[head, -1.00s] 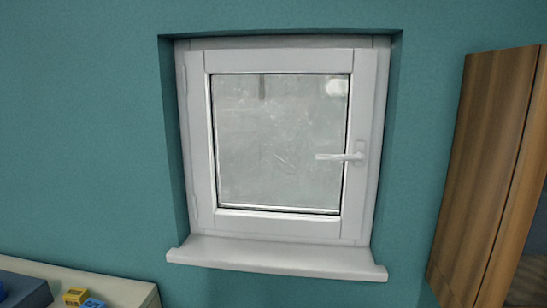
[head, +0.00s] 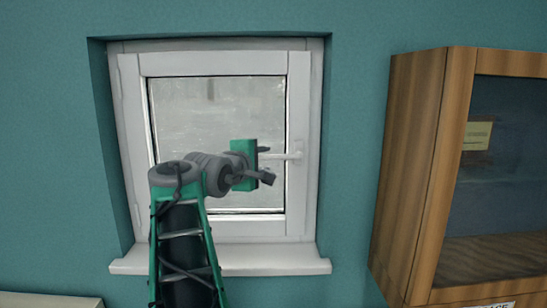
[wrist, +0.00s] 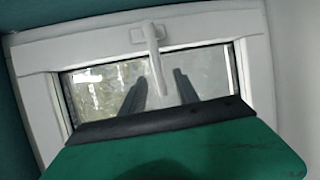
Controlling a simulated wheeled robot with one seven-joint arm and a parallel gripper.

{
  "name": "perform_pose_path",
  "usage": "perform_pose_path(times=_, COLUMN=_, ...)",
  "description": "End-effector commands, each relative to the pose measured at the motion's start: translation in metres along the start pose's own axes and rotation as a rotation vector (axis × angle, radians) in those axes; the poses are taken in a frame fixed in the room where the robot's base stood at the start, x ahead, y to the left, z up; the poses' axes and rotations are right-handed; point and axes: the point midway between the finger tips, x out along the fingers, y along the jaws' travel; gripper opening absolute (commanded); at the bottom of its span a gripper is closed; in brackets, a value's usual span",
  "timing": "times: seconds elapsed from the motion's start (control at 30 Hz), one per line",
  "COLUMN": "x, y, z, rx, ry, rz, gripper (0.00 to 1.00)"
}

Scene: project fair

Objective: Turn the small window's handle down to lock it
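The small window (head: 215,225) is a white frame set in a teal wall, and its sash looks closed. Its white handle (head: 285,156) is on the right side of the sash, with the lever lying level and pointing left. My gripper (head: 266,163) is in front of the glass at the lever's free end. In the wrist view the handle (wrist: 152,50) runs from its base on the frame toward the space between my two dark fingers (wrist: 158,92). The fingers are apart, one on each side of the lever. I cannot tell whether either touches it.
A wooden cabinet (head: 412,170) with a glass door stands on the wall to the right of the window. The white sill (head: 275,262) juts out below. A pale surface (head: 45,300) shows at the lower left.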

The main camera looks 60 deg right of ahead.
Motion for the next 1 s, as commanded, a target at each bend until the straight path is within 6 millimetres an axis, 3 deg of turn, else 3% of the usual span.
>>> perform_pose_path(times=0.4, x=0.067, y=0.004, z=0.003, rx=-0.007, ry=-0.007, rz=0.002, gripper=0.37)
perform_pose_path(times=0.5, x=0.076, y=0.003, z=0.003, rx=-0.007, ry=-0.006, rz=0.003, gripper=0.37)
perform_pose_path(times=0.77, x=0.078, y=0.002, z=0.002, rx=-0.006, ry=-0.004, rz=0.003, gripper=0.37)
perform_pose_path(times=1.0, x=0.077, y=0.002, z=0.002, rx=-0.006, ry=-0.004, rz=0.003, gripper=0.17)
